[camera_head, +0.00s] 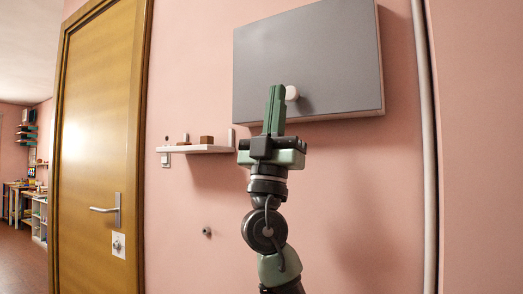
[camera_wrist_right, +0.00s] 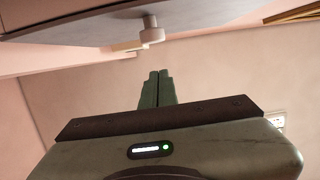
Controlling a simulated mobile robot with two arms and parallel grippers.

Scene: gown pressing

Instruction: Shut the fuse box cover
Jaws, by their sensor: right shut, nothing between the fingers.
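The fuse box cover (camera_head: 310,60) is a flat grey panel on the pink wall, at the upper right in the head view. It looks flush with its box there, but I cannot tell if it is fully shut. A round white knob (camera_head: 292,92) sits near its lower edge. My right gripper (camera_head: 276,90) is shut and empty, its green fingers pointing up in front of the cover's lower left part, just left of the knob. In the right wrist view the knob (camera_wrist_right: 151,33) hangs from the cover (camera_wrist_right: 80,25), above and apart from the fingertips (camera_wrist_right: 159,74). My left gripper is out of view.
A small white shelf (camera_head: 188,149) with a few little objects is on the wall left of my right gripper. A wooden door (camera_head: 98,140) with a lever handle stands further left. A vertical pipe (camera_head: 427,150) runs along the wall at the right.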

